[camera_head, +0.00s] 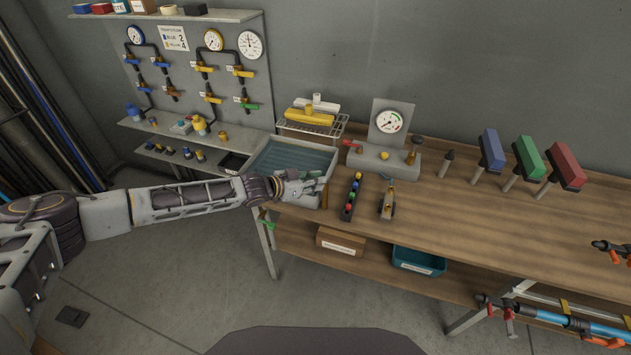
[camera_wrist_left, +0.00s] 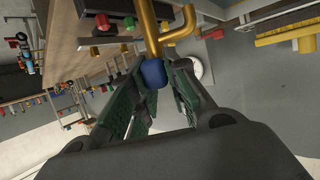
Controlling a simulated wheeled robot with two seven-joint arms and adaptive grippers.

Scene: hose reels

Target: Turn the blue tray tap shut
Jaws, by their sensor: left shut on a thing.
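The blue tap knob (camera_wrist_left: 153,73) sits on a bent brass pipe (camera_wrist_left: 151,28) in the left wrist view. My left gripper (camera_wrist_left: 155,86) has its two fingers around the knob and is shut on it. In the head view my left gripper (camera_head: 312,177) is at the right front corner of the grey-blue tray (camera_head: 290,158), and it hides the tap there. How far the tap is turned cannot be told. My right gripper is in neither view.
Blue, green and red blocks (camera_head: 565,166) stand farther right. The bench middle (camera_head: 450,220) is clear.

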